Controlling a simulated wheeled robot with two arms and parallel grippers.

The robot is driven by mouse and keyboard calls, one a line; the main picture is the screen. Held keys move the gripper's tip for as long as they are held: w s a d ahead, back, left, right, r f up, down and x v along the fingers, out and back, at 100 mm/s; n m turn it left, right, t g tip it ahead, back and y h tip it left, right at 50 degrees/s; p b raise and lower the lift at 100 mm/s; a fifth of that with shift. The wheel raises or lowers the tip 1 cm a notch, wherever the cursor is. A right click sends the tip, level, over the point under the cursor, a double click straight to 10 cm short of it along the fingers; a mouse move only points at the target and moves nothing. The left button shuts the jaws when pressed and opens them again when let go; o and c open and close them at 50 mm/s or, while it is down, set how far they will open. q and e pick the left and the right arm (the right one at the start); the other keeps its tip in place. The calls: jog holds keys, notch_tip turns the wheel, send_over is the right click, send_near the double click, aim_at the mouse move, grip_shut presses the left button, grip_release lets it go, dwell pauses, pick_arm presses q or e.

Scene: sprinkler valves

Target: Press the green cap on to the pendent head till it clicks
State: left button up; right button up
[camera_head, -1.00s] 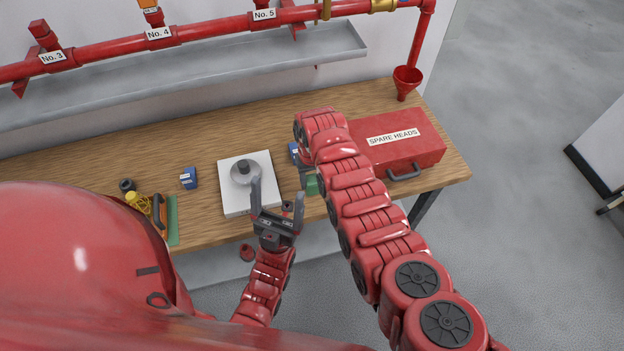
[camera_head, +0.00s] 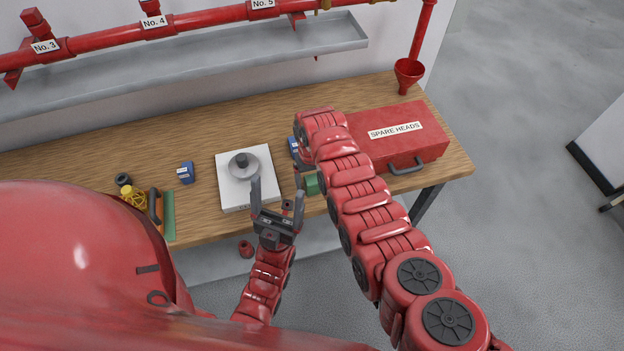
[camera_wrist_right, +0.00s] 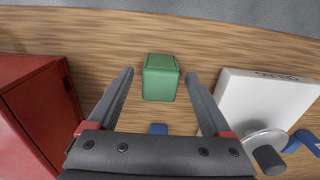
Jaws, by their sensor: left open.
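The green cap (camera_head: 312,184) is a small green block near the table's front edge, partly hidden by my right arm in the head view. In the right wrist view the green cap (camera_wrist_right: 161,82) lies in line with the gap between the fingers of my right gripper (camera_wrist_right: 160,73). These fingers are open and do not visibly touch it. A grey disc with a dark stub (camera_head: 243,165), perhaps the pendent head, sits on a white block (camera_head: 232,196). My left gripper (camera_head: 277,183) is open and empty, in front of the white block's right side.
A red SPARE HEADS case (camera_head: 420,150) stands right of the cap. A blue box (camera_head: 186,172) is left of the white block. A yellow item (camera_head: 133,195) and a green strip (camera_head: 168,215) lie farther left. A red pipe (camera_head: 200,17) and grey trough (camera_head: 200,68) run behind.

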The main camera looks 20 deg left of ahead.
aim_at(312, 180)
notch_tip(312, 180, up, 3)
jog(key=p, duration=0.2)
jog(key=shift+r+p, duration=0.1)
jog(key=shift+p, duration=0.2)
jog(key=shift+r+p, duration=1.35)
jog(key=shift+r, duration=1.1)
jog(key=shift+f, duration=0.1)
